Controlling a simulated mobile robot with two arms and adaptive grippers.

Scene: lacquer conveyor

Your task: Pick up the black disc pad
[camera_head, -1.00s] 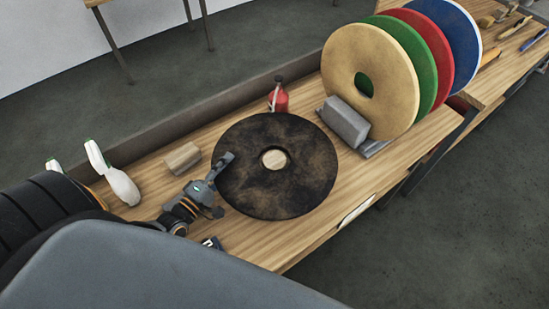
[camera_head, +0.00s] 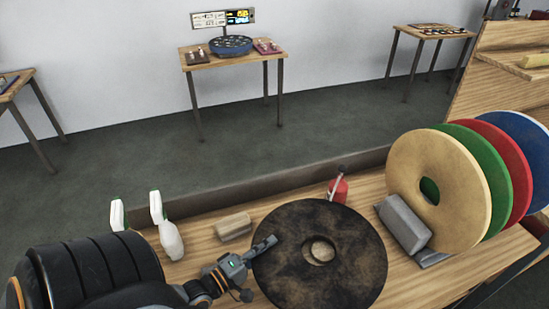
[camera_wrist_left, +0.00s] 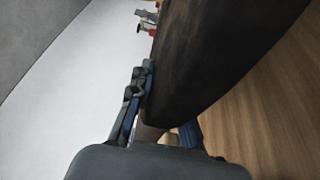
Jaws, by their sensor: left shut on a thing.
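The black disc pad (camera_head: 345,265) is a large, round, mottled dark pad with a hole in its middle, low over the wooden bench. Light wood shows through the hole. I cannot tell whether it is raised off the bench. My left gripper (camera_head: 258,264) is at its left edge in the head view, one finger lying over its top. In the left wrist view the pad (camera_wrist_left: 200,60) runs between the two fingers of the gripper (camera_wrist_left: 160,112), which is shut on its rim. My right gripper is not in view.
Beige, green, red and blue pads (camera_head: 415,165) stand in a rack at the right, with a grey block (camera_head: 403,224) in front. A red bottle (camera_head: 338,190) stands just behind the black pad. A wooden block (camera_head: 233,226) and white spray bottles (camera_head: 168,235) are at the left.

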